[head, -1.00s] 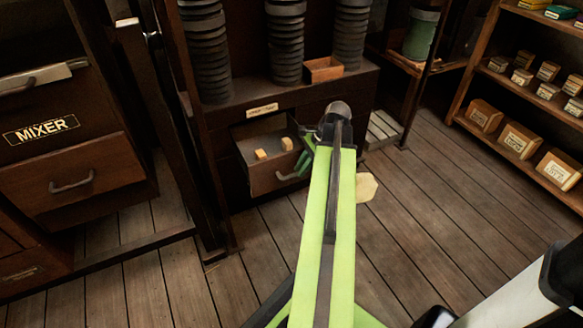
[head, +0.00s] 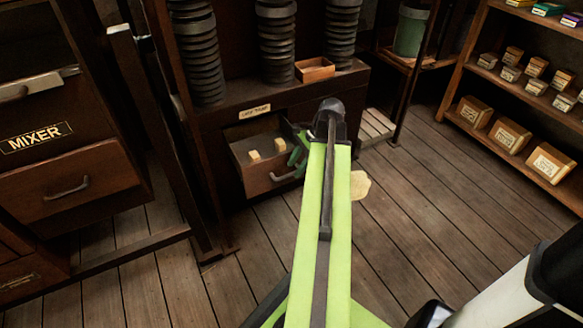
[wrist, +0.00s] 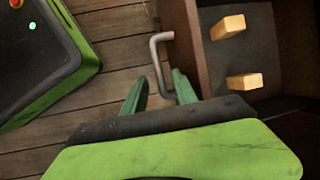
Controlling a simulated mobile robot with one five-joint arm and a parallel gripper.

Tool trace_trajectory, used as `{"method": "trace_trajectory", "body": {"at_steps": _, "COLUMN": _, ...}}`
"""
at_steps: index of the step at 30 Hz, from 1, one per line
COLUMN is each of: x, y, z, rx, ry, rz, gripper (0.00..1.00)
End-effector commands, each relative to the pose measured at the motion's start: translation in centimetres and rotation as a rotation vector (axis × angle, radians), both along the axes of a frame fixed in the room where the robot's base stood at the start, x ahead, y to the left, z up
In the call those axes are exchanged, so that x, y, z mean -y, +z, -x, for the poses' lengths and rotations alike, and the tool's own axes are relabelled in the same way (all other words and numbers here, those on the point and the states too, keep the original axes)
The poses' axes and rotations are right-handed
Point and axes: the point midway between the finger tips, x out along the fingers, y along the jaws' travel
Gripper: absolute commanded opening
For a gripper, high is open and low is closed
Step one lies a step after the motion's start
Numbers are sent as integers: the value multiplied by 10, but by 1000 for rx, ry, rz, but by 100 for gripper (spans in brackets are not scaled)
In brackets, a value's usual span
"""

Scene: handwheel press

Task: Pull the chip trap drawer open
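The chip trap drawer (head: 259,181) stands pulled out from the low dark cabinet, below a small label plate (head: 254,112). Two small yellowish blocks lie inside it. Its metal bar handle (head: 282,177) is on the front face; it also shows in the wrist view (wrist: 156,62). My gripper (head: 298,160) is at the right end of the drawer front, close to the handle. In the wrist view, the two green fingers (wrist: 160,92) are apart, with the near end of the handle between or just beyond them. Whether they touch it I cannot tell.
A small wooden box (head: 315,70) and stacks of dark discs stand on the cabinet top. A mixer cabinet (head: 66,190) is at the left. Shelves with boxes (head: 510,133) stand at the right. The plank floor before the drawer is largely clear.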

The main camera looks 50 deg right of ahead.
Motion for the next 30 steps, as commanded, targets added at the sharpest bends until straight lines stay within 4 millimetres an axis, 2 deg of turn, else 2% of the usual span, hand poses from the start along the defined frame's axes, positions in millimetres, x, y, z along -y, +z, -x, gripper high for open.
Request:
{"method": "trace_trajectory", "body": {"at_steps": 1, "x": 4, "y": 21, "z": 3, "rx": 0, "ry": -1, "rz": 0, "gripper": 34}}
{"method": "trace_trajectory", "body": {"at_steps": 3, "x": 9, "y": 38, "z": 7, "rx": 0, "ry": 0, "rz": 0, "gripper": 34}}
{"method": "trace_trajectory", "body": {"at_steps": 15, "x": 36, "y": 122, "z": 33, "rx": 0, "ry": 0, "rz": 1, "gripper": 34}}
{"method": "trace_trajectory", "body": {"at_steps": 21, "x": 44, "y": 141, "z": 41, "rx": 0, "ry": 0, "rz": 1, "gripper": 34}}
{"method": "trace_trajectory", "body": {"at_steps": 30, "x": 45, "y": 142, "z": 43, "rx": 0, "ry": 2, "rz": 0, "gripper": 34}}
